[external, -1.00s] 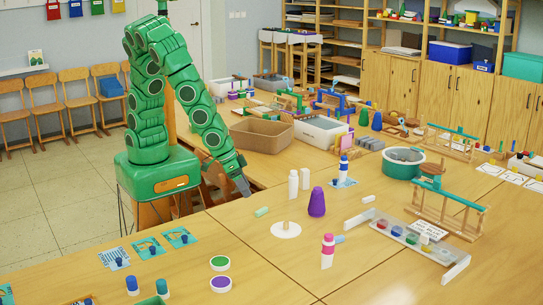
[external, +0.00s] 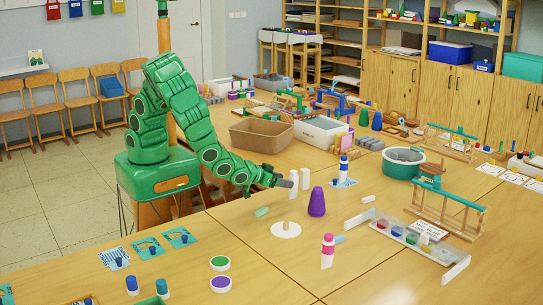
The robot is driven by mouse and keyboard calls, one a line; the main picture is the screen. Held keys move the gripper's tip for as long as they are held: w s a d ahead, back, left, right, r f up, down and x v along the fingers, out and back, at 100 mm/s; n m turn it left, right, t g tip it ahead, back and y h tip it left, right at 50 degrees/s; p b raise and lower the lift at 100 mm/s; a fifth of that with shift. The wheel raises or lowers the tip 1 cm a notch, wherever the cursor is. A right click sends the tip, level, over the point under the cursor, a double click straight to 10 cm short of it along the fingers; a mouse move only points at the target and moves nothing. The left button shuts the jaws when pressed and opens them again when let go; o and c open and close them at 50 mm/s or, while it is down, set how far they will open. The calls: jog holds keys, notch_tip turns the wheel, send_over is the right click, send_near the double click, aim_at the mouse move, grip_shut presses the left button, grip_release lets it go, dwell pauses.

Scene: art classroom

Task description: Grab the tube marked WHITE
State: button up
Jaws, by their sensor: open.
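Two white tubes stand close together near the middle of the table: the left tube (external: 294,176) and the right tube (external: 305,179). No lettering on either is readable at this size. My gripper (external: 289,183) is open, low and roughly level, reaching from the left. Its tip overlaps the left tube in the picture and hides part of it. I cannot tell whether its fingers are around the tube or only beside it. A white tube with blue bands (external: 344,168) stands to the right on a blue card, and a pink-and-white tube (external: 328,251) stands nearer the front.
A purple cone (external: 317,202) and a white disc with a peg (external: 285,229) stand close by. A pale green piece (external: 261,211) lies in front of my gripper.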

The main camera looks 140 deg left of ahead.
aim_at(297, 183)
jog(key=shift+s+a, duration=0.15)
jog(key=shift+a, duration=0.1)
jog(key=shift+a+f, duration=0.2)
jog(key=shift+a, duration=0.25)
jog(key=shift+x, duration=3.35)
jog(key=c, duration=1.1)
jog(key=shift+r, duration=0.1)
jog(key=shift+r, duration=4.85)
